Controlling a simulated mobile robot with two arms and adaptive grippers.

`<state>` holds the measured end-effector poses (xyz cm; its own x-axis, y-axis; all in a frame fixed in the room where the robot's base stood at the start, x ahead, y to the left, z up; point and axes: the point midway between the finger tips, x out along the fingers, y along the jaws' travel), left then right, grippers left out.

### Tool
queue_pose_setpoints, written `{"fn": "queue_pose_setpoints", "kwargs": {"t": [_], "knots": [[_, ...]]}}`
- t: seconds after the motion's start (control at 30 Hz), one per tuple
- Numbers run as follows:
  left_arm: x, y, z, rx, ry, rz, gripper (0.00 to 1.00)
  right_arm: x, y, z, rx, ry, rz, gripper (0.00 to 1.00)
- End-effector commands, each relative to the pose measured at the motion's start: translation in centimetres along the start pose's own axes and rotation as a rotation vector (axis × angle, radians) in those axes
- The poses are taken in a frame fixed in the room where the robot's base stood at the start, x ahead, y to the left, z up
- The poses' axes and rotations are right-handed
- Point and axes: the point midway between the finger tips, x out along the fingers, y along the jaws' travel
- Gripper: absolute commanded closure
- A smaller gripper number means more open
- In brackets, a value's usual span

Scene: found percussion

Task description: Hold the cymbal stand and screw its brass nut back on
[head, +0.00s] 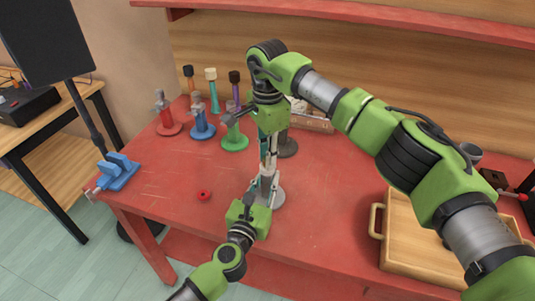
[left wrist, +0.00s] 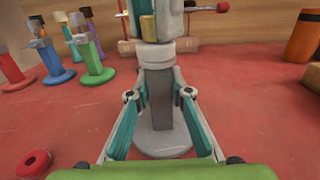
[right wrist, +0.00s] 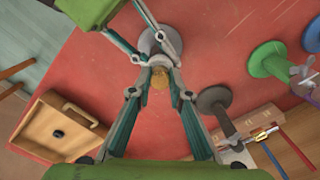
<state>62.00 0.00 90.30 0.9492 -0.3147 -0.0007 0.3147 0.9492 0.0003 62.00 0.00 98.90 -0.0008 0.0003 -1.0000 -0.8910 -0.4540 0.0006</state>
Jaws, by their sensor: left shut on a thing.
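The cymbal stand (head: 269,181) is a grey post on a round base, upright on the red bench. My left gripper (head: 254,198) is shut on its lower post. In the left wrist view the fingers press both sides of the post (left wrist: 161,105) above the round base (left wrist: 160,145). My right gripper (head: 267,160) points down over the top of the stand. In the right wrist view the brass nut (right wrist: 159,78) lies between its fingertips, one close on each side. Whether they clamp it is unclear, and the thread under it is hidden.
Red, blue and green stands (head: 202,128) with several coloured-top posts stand at the back left. A loose red ring (head: 204,195) lies left of my stand. A blue vise (head: 118,172) sits at the bench corner. A wooden tray (head: 408,266) lies at right. Bench between is clear.

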Motion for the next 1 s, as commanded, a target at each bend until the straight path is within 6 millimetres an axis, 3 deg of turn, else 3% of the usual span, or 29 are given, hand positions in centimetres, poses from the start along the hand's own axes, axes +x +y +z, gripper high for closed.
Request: {"fn": "queue_pose_setpoints", "kwargs": {"t": [0.23,0.37,1.0], "knots": [[0.00,0.01,0.00,0.000,0.000,0.000,1.00,-0.02,0.01,-0.02,0.010,0.000,0.001,1.00],[0.00,0.01,0.00,0.000,0.000,0.000,1.00,-0.01,0.03,-0.05,0.118,0.001,0.001,1.00],[0.01,0.02,0.00,0.000,0.000,0.000,1.00,0.05,0.03,0.01,1.265,0.000,0.000,1.00]]}}
